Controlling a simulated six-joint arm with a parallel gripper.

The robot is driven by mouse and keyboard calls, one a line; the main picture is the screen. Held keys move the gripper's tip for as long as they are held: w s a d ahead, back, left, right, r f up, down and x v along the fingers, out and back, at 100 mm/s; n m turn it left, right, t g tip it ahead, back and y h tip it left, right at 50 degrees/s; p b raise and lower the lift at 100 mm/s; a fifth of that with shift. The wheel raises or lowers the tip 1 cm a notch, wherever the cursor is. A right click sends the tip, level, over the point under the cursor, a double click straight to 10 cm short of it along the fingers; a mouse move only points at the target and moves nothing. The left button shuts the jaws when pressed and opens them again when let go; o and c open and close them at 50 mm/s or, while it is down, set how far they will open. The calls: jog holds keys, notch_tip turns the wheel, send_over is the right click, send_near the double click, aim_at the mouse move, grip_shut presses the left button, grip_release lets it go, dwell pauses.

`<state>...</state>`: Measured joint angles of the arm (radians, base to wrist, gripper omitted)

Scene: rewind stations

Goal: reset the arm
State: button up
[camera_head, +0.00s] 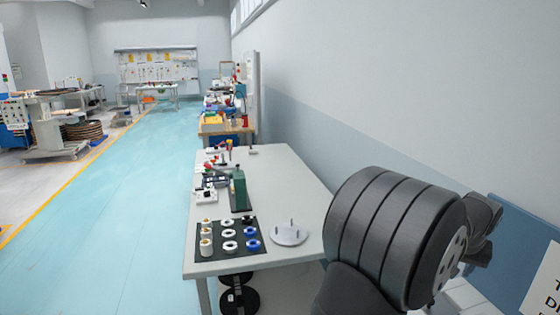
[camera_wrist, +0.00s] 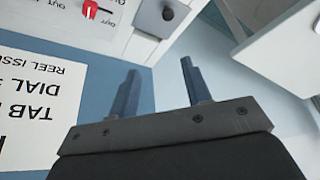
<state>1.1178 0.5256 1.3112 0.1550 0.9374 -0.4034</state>
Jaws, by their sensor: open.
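My gripper (camera_wrist: 159,88) shows in the wrist view with its two dark fingers spread wide apart. It is open and nothing is between the fingers. Beyond it are a blue panel and a white sign (camera_wrist: 38,108) with upside-down black lettering. In the head view my dark, ribbed arm fills the lower right, beside the front right of the table (camera_head: 290,185). The gripper's fingertips cannot be made out clearly in the head view.
On the table are a black mat (camera_head: 215,251) with several spools and rings, a round plate with pegs (camera_head: 289,234) and a green device (camera_head: 240,189). The wall runs along the right. A white box with a red switch (camera_wrist: 90,10) shows in the wrist view.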

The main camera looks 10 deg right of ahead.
jog(key=shift+s+a+r+n, duration=0.1)
jog(key=shift+a+r+n, duration=0.1)
jog(key=shift+r+n, duration=0.4)
jog(key=shift+s+a+r+n, duration=0.1)
jog(key=shift+a+r+n, duration=0.1)
jog(key=shift+r+n, duration=0.4)
jog(key=shift+a+r+n, duration=0.2)
jog(key=shift+r+n, duration=0.3)
jog(key=shift+r, duration=0.15)
jog(key=shift+f, duration=0.15)
jog(key=m, duration=0.3)
send_over(437, 308)
notch_tip(437, 308, down, 18)
jog(key=shift+w, duration=0.1)
